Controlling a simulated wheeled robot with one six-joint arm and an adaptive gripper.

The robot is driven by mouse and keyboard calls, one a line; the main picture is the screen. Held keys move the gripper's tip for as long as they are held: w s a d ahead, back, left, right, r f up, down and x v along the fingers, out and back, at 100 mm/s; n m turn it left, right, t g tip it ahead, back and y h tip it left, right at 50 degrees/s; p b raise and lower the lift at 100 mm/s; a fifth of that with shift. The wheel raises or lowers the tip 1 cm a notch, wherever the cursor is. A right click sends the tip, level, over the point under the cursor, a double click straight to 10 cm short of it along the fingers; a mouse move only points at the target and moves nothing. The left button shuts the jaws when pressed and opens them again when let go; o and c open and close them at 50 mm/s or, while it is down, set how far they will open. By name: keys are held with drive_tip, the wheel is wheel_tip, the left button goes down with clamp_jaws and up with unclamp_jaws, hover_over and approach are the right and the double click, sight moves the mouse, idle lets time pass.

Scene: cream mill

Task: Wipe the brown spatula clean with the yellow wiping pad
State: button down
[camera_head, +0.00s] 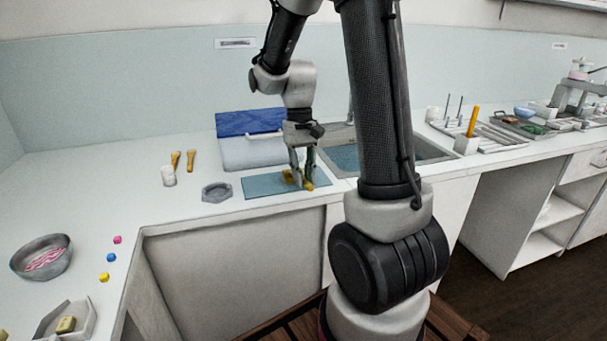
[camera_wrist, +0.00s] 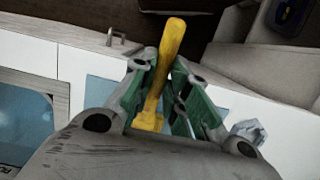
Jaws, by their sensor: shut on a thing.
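My gripper (camera_head: 301,181) is shut on a yellow, long-handled tool (camera_head: 289,177), low over the blue mat (camera_head: 262,187) on the counter. In the wrist view my gripper (camera_wrist: 162,75) has its green-lined fingers on either side of this tool (camera_wrist: 170,42), whose rounded end points away from my palm. I cannot tell whether it is the brown spatula, or whether it touches the mat. Two tan-brown handled tools (camera_head: 191,159) are at the back left by a white cup (camera_head: 168,176). I cannot pick out the yellow wiping pad for certain; a yellowish block (camera_head: 66,324) lies in a grey tray (camera_head: 84,318).
A grey hexagonal dish (camera_head: 217,192) is left of the mat. A grey bowl (camera_head: 42,270) and small coloured cubes (camera_head: 111,257) are at far left.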

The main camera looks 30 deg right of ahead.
drive_tip(key=shift+s+a, duration=0.15)
drive_tip(key=shift+s, duration=0.4)
drive_tip(key=shift+w, duration=0.15)
drive_tip(key=shift+w+d, duration=0.2)
drive_tip(key=shift+w, duration=0.4)
drive_tip(key=shift+s+a+v, duration=0.1)
drive_tip(key=shift+s+v, duration=0.1)
drive_tip(key=shift+v, duration=0.8)
drive_tip(key=shift+s+a+v, duration=0.1)
drive_tip(key=shift+s+v, duration=0.1)
drive_tip(key=shift+v, duration=0.75)
drive_tip(key=shift+s+v, duration=0.2)
drive_tip(key=shift+v, duration=0.8)
drive_tip(key=shift+r, duration=0.1)
